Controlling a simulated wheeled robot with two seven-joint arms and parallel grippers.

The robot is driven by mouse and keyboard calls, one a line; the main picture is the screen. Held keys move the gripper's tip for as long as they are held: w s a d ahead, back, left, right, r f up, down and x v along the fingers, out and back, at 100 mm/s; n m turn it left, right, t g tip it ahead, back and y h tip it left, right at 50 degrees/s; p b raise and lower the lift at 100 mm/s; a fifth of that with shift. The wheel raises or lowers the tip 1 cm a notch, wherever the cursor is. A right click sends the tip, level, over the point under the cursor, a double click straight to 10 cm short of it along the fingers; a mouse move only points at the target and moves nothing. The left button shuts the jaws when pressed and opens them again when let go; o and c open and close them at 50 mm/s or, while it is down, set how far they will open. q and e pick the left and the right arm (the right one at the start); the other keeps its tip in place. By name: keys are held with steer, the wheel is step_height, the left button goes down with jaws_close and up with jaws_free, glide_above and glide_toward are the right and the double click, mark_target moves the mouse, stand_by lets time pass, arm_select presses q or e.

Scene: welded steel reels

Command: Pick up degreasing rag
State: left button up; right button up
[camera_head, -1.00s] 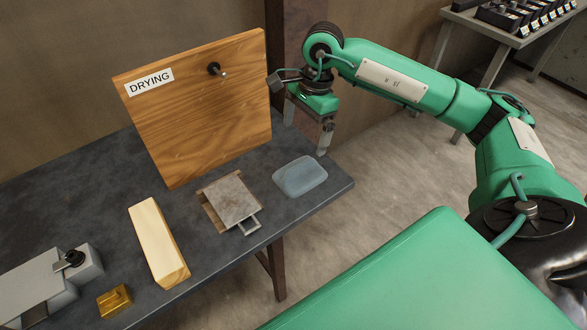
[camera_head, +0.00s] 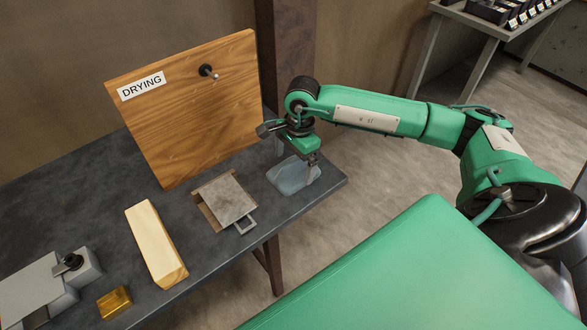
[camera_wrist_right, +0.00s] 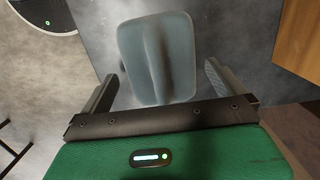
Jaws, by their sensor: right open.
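The degreasing rag (camera_head: 288,178) is a blue-grey cloth with rounded corners, lying near the right end of the dark bench. In the right wrist view the rag (camera_wrist_right: 157,58) has a raised fold along its middle. My right gripper (camera_head: 296,166) is over the rag and points down, partly covering it in the head view. In the right wrist view its fingers (camera_wrist_right: 160,80) are open, one to each side of the rag, with nothing between them held. I cannot tell how high the fingertips are above the bench. My left gripper is not in view.
On the bench (camera_head: 85,190) left of the rag are a metal plate with a handle (camera_head: 231,200), a pale wooden block (camera_head: 154,240), a brass block (camera_head: 114,302) and a grey fixture (camera_head: 40,285). A wooden DRYING board (camera_head: 190,110) with a peg (camera_head: 208,71) stands behind.

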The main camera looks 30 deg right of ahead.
mark_target(294, 163)
step_height(294, 163, down, 2)
steer(key=shift+s+a, duration=0.1)
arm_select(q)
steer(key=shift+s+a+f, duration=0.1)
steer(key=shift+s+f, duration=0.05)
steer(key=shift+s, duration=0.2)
arm_select(e)
steer(key=shift+c, duration=0.2)
steer(key=c, duration=0.7)
steer(key=shift+r, duration=0.15)
steer(key=shift+r, duration=0.3)
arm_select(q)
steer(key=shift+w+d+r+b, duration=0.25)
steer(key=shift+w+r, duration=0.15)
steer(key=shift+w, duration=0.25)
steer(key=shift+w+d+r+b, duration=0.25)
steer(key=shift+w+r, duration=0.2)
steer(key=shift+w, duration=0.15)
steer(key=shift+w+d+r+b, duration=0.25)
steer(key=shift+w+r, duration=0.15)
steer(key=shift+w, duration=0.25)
arm_select(e)
steer(key=shift+r, duration=9.6)
